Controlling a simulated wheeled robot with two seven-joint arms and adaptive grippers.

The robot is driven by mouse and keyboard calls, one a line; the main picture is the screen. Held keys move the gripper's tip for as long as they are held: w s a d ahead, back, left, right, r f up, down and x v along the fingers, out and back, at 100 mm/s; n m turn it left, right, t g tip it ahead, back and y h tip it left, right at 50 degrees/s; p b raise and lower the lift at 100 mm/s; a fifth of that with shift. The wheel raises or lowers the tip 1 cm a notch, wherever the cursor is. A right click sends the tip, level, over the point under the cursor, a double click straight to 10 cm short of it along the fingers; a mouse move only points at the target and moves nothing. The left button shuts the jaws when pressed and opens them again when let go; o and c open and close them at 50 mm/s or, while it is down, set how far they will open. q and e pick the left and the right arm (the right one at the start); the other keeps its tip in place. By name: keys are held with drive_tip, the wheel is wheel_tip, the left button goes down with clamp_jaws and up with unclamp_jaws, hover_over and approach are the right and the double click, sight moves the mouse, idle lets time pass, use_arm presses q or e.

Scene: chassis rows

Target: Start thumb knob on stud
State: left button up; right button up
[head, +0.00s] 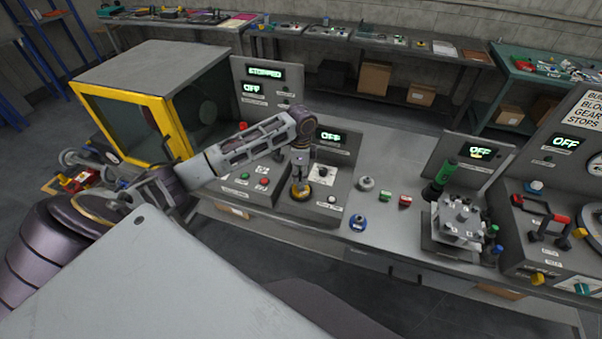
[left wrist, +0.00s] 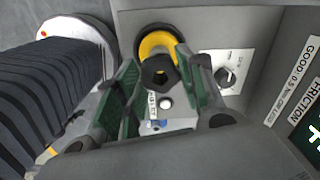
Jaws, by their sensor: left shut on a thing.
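My left gripper (head: 300,186) reaches down over a grey panel box in the middle of the bench. In the left wrist view its green-padded fingers (left wrist: 158,82) are shut on a dark, many-sided thumb knob (left wrist: 158,72) with a hole in its middle. Behind the knob is a yellow disc (left wrist: 152,44) with a black rim, set on the box. It also shows under the fingertips in the head view (head: 299,194). I cannot tell whether the knob touches the disc. No stud shows clearly; the knob and fingers may hide it. My right gripper is not in view.
A yellow-framed machine (head: 125,120) stands left. Right of the gripper are a grey round part (head: 366,183), a blue ring (head: 357,222), green and red blocks (head: 385,198) and a metal fixture (head: 460,222). A rotary switch (left wrist: 224,76) sits beside the disc. Bare bench lies between these parts.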

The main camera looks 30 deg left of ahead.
use_arm(q)
drive_tip(key=shift+n, duration=1.6)
drive_tip(key=shift+f, duration=1.2)
idle(1.3)
drive_tip(key=shift+m, duration=2.5)
drive_tip(key=shift+m, duration=0.3)
drive_tip(key=shift+m, duration=1.1)
drive_tip(key=shift+s+f+m, duration=0.1)
drive_tip(key=shift+m, duration=1.1)
